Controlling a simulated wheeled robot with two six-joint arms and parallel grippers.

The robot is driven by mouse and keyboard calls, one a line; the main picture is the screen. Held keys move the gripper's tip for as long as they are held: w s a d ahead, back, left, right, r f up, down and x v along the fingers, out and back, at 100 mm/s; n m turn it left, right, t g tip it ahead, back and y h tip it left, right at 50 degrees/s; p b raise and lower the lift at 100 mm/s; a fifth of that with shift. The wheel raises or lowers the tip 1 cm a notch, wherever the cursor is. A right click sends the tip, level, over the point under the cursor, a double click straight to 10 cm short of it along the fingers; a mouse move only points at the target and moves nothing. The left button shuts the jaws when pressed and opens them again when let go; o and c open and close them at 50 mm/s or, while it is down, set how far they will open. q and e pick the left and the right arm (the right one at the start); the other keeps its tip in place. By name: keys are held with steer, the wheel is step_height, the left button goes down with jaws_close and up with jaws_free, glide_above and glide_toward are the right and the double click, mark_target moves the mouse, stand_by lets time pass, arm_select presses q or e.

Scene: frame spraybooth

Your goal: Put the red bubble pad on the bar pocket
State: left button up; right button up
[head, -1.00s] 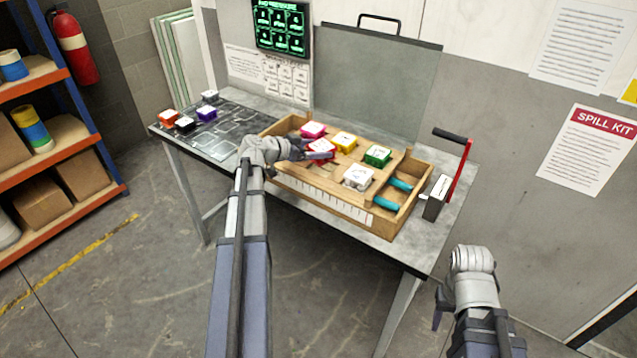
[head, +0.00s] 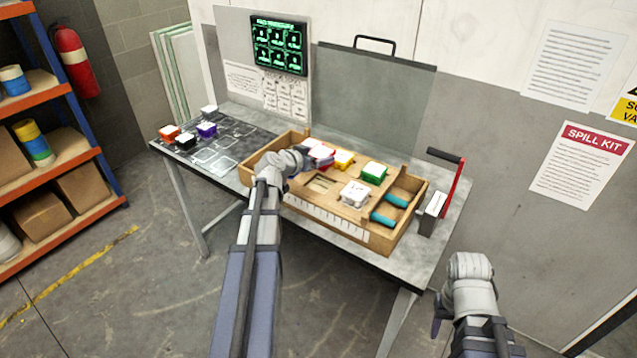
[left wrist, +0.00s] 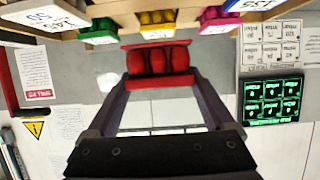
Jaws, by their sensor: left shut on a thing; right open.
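The red bubble pad (head: 321,151), with a white label on top, is held by my left gripper (head: 318,161) above the wooden tray. In the left wrist view the red pad (left wrist: 158,62) shows rounded red bubbles between the two fingers. A dark mat (head: 222,150) with light pocket outlines lies on the table's left part; I cannot tell which outline is the bar pocket. My right gripper (head: 437,320) is open, low at the right, away from the table, and partly hidden by its arm.
The wooden tray (head: 330,222) holds yellow (head: 344,160), green (head: 374,173) and white (head: 355,194) pads and teal-handled items. Orange, black, purple and white pads sit on the mat.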

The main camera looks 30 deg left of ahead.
arm_select(q)
steer(key=shift+f+b, duration=3.95)
steer(key=shift+f, duration=0.5)
steer(key=shift+f, duration=0.2)
steer(key=o, duration=1.1)
steer(key=shift+s+r, duration=0.3)
steer(key=shift+r, duration=0.1)
steer(key=shift+p+v, duration=2.3)
steer(key=shift+v, duration=3.35)
steer(key=shift+f, duration=0.1)
